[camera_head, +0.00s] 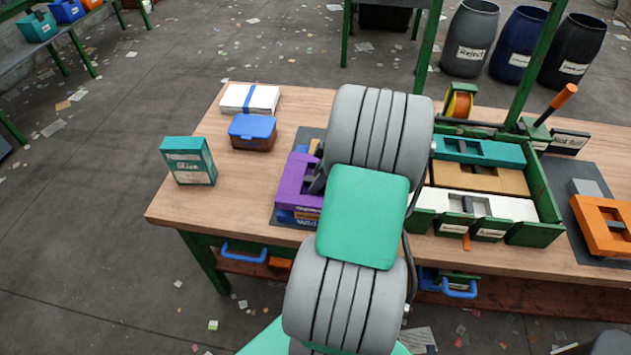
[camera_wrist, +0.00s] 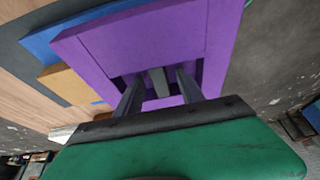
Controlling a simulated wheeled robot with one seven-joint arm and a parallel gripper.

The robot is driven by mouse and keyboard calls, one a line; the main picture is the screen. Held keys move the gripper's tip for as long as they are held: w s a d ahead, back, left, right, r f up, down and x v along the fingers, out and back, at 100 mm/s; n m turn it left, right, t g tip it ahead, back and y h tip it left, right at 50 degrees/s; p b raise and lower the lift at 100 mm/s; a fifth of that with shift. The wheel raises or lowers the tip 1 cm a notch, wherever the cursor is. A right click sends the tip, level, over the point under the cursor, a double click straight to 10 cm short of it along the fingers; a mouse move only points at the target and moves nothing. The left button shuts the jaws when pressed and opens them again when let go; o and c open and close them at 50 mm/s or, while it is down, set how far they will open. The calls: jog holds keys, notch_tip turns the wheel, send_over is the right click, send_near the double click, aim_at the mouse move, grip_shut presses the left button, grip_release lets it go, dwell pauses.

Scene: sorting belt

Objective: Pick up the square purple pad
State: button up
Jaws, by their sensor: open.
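The square purple pad (camera_head: 292,182) lies on top of a small stack on a dark mat at the left of the bench, partly covered by my arm. In the wrist view the purple pad (camera_wrist: 130,45) fills the upper middle, with a recess holding a dark grey grip bar (camera_wrist: 158,82). My gripper (camera_wrist: 160,78) is open, its two dark fingers reaching into the recess, one on each side of the bar. Whether either finger touches the bar I cannot tell. In the head view my gripper is mostly hidden behind my arm.
A blue pad (camera_wrist: 68,40) and a tan pad (camera_wrist: 65,83) show beneath the purple one. A teal box (camera_head: 188,163), a blue-lidded container (camera_head: 252,132) and a white stack (camera_head: 250,98) stand to the left. A green rack (camera_head: 545,190) of pads stands right of my arm.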

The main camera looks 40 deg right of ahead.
grip_shut()
dwell(0.4)
